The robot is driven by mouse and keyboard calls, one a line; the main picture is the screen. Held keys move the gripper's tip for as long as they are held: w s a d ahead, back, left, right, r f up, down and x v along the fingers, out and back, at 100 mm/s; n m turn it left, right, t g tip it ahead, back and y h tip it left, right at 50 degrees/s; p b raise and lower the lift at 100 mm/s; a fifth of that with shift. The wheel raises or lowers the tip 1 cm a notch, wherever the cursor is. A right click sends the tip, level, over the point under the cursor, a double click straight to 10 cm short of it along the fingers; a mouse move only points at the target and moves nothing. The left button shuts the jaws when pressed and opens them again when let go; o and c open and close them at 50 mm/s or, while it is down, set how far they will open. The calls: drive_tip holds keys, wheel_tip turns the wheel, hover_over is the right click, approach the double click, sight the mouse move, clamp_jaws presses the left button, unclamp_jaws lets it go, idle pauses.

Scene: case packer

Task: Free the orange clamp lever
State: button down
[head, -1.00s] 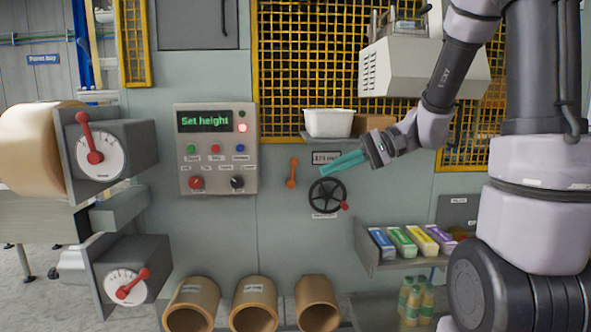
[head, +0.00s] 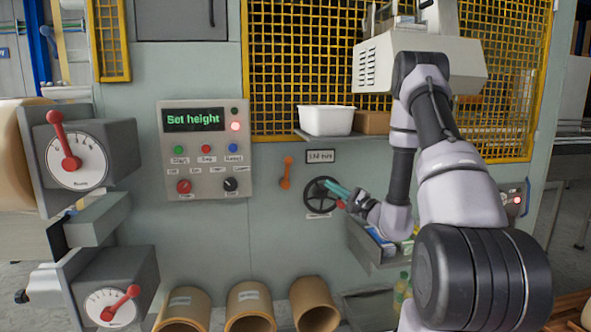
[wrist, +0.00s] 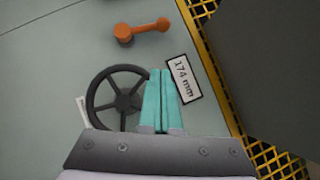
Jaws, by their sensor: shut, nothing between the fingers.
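The orange clamp lever (head: 286,172) stands close to upright on the grey-green machine panel, right of the control box. In the wrist view the lever (wrist: 143,30) lies ahead of my fingertips, up and to the left, clear of them. My gripper (head: 326,183) has teal fingers, which are shut and empty. In the wrist view the closed fingers (wrist: 161,72) lie over the right side of the black handwheel (wrist: 91,97). The handwheel (head: 305,197) sits below and right of the lever. Whether my fingers touch the wheel cannot be told.
A small display (wrist: 182,78) beside the wheel reads 174 mm. The control box (head: 205,190) shows "Set height" and a lit red light. A shelf with a white bin (head: 326,121) juts out above the wheel. Cardboard tubes (head: 249,297) stand below.

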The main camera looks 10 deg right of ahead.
sight(287, 172)
idle(0.3)
drive_tip(key=x, duration=0.4)
drive_tip(key=s+a+x, duration=0.1)
drive_tip(key=x, duration=0.3)
drive_tip(key=a+r+x, duration=0.1)
drive_tip(key=x, duration=0.4)
drive_tip(key=shift+s, duration=0.3)
